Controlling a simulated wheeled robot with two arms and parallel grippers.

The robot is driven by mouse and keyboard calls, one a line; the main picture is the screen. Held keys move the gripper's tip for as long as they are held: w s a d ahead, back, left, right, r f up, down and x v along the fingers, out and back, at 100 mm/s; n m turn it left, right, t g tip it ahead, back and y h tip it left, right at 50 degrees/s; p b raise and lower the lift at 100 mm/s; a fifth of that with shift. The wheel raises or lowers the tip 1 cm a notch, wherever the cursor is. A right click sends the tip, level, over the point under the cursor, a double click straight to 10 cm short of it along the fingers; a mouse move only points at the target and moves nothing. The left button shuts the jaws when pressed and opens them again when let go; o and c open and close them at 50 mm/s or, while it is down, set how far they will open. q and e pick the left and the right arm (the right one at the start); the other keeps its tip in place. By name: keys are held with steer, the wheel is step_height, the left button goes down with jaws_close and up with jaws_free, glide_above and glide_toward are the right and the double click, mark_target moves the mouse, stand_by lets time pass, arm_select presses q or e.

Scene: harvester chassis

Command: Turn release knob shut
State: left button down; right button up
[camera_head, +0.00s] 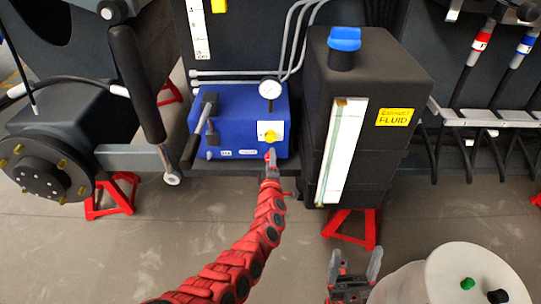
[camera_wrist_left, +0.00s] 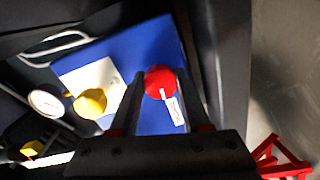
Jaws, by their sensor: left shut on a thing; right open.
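The blue pump unit (camera_head: 232,122) stands on a dark shelf, with a yellow knob (camera_head: 269,134) on a white plate. In the left wrist view, the yellow knob (camera_wrist_left: 90,103) is left of my fingers, and a red knob (camera_wrist_left: 160,80) with a pale pointer line sits on the blue face. My left gripper (camera_head: 270,156) reaches the unit's front, below the yellow knob. Its two fingers (camera_wrist_left: 158,86) are shut on the red knob, one on each side. My right gripper (camera_head: 353,268) is open and empty at the lower right, away from the unit.
A round gauge (camera_head: 269,89) and a black-gripped lever (camera_head: 195,140) are on the pump unit. A black fluid tank (camera_head: 378,75) with a blue cap (camera_head: 344,39) stands close on the right. A pale round-topped drum (camera_head: 470,265) stands near my right gripper.

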arm_select(q)
steer(key=m+p, duration=0.1)
steer(key=m, duration=0.1)
steer(key=shift+d+r+m, duration=0.1)
steer(key=shift+d+m, duration=0.05)
steer(key=shift+m, duration=0.25)
steer(key=shift+s+m, duration=0.1)
steer(key=shift+m, duration=0.4)
steer(key=shift+m+p, duration=0.4)
steer(key=shift+m, duration=0.5)
steer(key=m, duration=0.2)
steer(key=shift+m, duration=0.3)
steer(key=m, duration=0.4)
steer(key=shift+f, duration=0.3)
steer(key=shift+m+y+b, duration=0.3)
steer(key=shift+m+b, duration=0.45)
steer(key=shift+m, duration=1.35)
steer(key=shift+a, duration=0.2)
